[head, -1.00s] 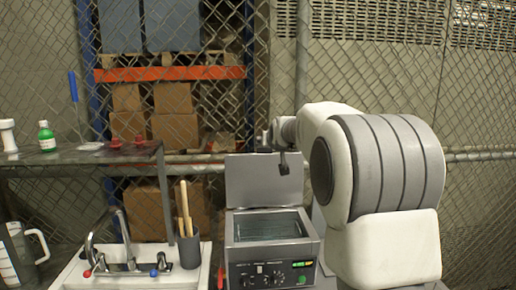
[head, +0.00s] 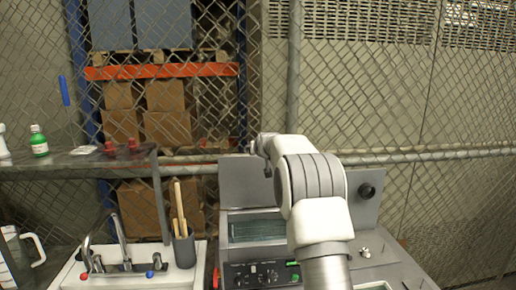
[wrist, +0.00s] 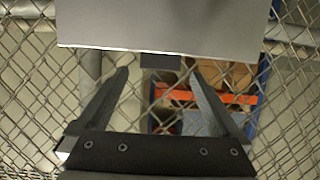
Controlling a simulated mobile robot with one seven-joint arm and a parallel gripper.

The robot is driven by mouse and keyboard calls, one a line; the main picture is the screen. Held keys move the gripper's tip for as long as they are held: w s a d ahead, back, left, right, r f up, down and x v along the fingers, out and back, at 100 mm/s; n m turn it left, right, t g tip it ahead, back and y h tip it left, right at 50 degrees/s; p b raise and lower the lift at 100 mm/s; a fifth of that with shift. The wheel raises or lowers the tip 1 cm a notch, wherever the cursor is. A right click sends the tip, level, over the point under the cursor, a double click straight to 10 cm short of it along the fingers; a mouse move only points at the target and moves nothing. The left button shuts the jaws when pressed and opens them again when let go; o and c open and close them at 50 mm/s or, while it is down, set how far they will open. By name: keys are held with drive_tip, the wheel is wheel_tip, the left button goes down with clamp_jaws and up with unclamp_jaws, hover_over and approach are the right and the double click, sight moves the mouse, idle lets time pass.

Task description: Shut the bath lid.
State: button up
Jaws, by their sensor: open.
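The bath (head: 222,245) is a grey box with a dark front control panel, and its open top shows the basin inside. Its flat grey lid (head: 240,183) stands upright at the back, so the bath is open. In the wrist view the lid (wrist: 165,25) fills the top middle, with a dark tab (wrist: 160,62) below its lower edge in the picture. My gripper (wrist: 162,78) is open and empty, its fingers on either side of the tab's position in the picture. Contact cannot be told.
A sink (head: 125,275) with a tap and a grey cup (head: 185,250) of wooden sticks stands left of the bath. A shelf (head: 80,163) holds a green bottle (head: 39,142). Right of my arm is a grey panel with a black knob (head: 366,190). A chain-link fence (head: 400,110) stands behind.

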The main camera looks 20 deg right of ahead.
drive_tip(key=shift+p+x, duration=0.65)
drive_tip(key=shift+x, duration=1.35)
clamp_jaws()
